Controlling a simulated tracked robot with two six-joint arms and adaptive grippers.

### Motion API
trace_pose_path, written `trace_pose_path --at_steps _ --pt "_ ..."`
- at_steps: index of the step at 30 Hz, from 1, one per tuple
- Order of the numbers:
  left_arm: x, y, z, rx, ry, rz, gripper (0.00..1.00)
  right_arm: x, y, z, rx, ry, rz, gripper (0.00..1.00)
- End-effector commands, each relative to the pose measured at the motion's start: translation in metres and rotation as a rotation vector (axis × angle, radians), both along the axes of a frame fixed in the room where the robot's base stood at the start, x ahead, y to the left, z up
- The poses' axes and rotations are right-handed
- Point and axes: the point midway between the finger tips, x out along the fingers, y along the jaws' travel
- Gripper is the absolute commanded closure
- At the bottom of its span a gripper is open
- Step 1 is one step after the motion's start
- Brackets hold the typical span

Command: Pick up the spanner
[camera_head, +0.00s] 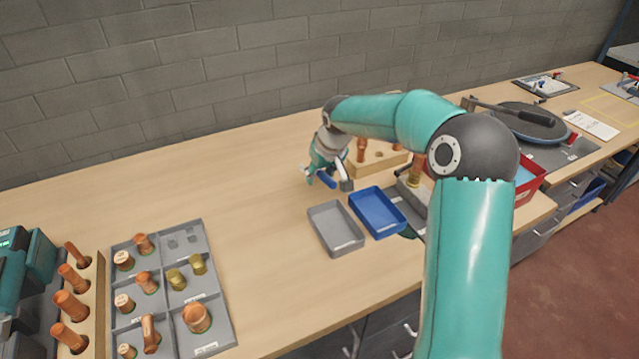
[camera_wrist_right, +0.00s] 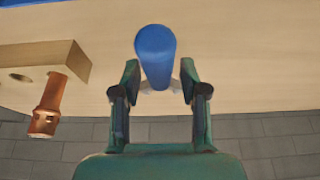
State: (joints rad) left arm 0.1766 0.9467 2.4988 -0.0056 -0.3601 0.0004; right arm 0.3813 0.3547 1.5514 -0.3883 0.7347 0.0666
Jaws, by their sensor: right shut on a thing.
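My right gripper (camera_head: 324,178) is over the bench in front of the wall, beyond the grey and blue trays. It is shut on a blue-handled tool, which I take to be the spanner (camera_head: 328,182). In the right wrist view the spanner's blue handle (camera_wrist_right: 155,55) shows end-on between the two fingers of the gripper (camera_wrist_right: 158,88). The rest of the spanner is mostly hidden, and I cannot tell whether it is clear of the bench. My left gripper is not in view.
An empty grey tray (camera_head: 335,229) and a blue tray (camera_head: 377,212) lie just in front of the gripper. A wooden block with copper fittings (camera_head: 378,162) stands close to its right. A compartment tray (camera_head: 215,318) of fittings lies at left. The bench between is clear.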

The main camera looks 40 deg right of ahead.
Motion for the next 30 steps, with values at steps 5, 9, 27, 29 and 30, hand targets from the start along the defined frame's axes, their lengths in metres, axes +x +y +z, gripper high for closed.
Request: trace_pose_path --at_steps 5,9,27,29,30 --pt "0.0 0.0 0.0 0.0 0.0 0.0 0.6 0.001 0.0 0.05 -0.003 -0.009 0.0 1.0" --pt "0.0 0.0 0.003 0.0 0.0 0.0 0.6 0.001 0.0 0.09 -0.003 -0.009 0.001 1.0" --pt "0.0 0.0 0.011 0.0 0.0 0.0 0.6 0.0 0.0 0.16 0.0 0.0 0.0 1.0" --pt "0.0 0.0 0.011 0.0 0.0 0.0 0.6 -0.001 0.0 0.16 0.0 -0.001 0.0 1.0" --pt "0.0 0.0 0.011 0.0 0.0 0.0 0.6 0.0 -0.001 0.16 0.0 -0.001 0.0 1.0"
